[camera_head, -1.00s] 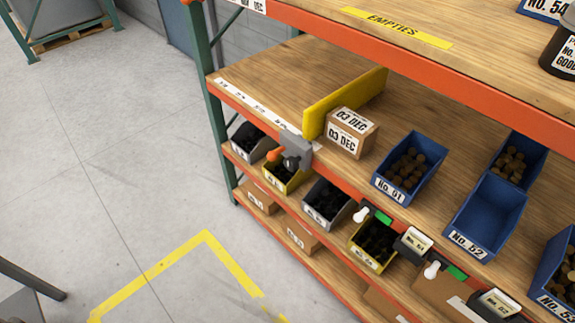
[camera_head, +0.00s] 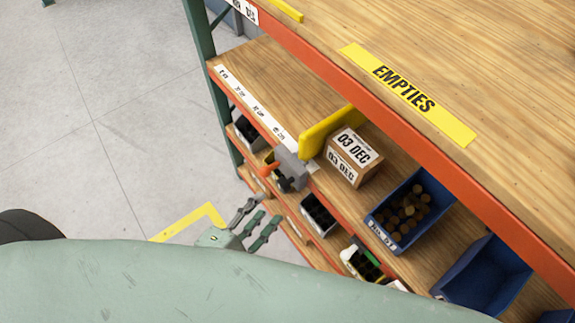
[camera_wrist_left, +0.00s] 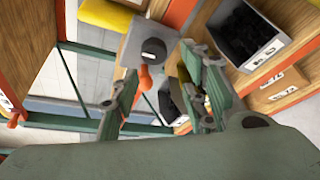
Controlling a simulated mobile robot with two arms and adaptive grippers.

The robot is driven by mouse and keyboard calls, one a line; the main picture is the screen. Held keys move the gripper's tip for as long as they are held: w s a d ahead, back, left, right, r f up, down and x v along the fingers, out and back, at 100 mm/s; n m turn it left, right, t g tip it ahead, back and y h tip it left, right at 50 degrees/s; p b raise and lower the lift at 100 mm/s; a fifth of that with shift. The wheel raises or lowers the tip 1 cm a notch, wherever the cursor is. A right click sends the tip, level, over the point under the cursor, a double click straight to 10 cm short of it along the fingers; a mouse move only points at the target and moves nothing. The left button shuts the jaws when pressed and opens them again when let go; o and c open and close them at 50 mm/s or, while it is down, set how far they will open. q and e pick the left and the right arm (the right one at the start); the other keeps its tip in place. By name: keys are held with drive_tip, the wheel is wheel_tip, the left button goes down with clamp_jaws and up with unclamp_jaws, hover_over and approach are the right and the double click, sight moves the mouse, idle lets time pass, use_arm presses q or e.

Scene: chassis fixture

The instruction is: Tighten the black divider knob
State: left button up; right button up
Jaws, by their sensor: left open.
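The black divider knob (camera_head: 284,184) sits on a grey clamp (camera_head: 291,163) at the shelf's front edge, by the end of the yellow divider (camera_head: 323,128). An orange lever (camera_head: 268,169) sticks out beside it. In the left wrist view, the knob (camera_wrist_left: 153,51) shows face-on on the grey clamp (camera_wrist_left: 134,42), with the orange lever (camera_wrist_left: 145,78) below. My left gripper (camera_head: 269,208) is open and empty, just in front of and below the knob in the head view. In the wrist view, its fingers (camera_wrist_left: 160,62) spread to either side of the knob's line, apparently apart from it.
A box (camera_head: 353,158) marked 03 DEC stands right of the divider. A blue bin (camera_head: 409,225) is farther right. Small bins (camera_head: 319,215) sit on the shelf below the clamp. The orange upper shelf beam (camera_head: 400,130) overhangs. The floor at left (camera_head: 110,110) is clear.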

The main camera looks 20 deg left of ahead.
sight(280, 186)
use_arm(q)
drive_tip(key=shift+n, duration=0.4)
drive_tip(key=w, duration=0.2)
drive_tip(key=w+d+p, duration=0.1)
drive_tip(key=w, duration=0.1)
drive_tip(key=w+d+p, duration=0.1)
drive_tip(key=w, duration=0.1)
drive_tip(key=shift+d+r, duration=0.1)
drive_tip(key=shift+r, duration=0.05)
drive_tip(key=shift+w+d+f, duration=0.2)
drive_tip(key=shift+w, duration=0.35)
use_arm(e)
wheel_tip(280, 186, up, 2)
drive_tip(key=shift+s+a+r, duration=0.1)
drive_tip(key=shift+a+r, duration=0.05)
drive_tip(key=shift+r, duration=0.05)
use_arm(q)
drive_tip(key=shift+w+r, duration=0.1)
drive_tip(key=c, duration=1)
use_arm(e)
drive_tip(key=shift+d, duration=0.2)
drive_tip(key=shift+f, duration=0.1)
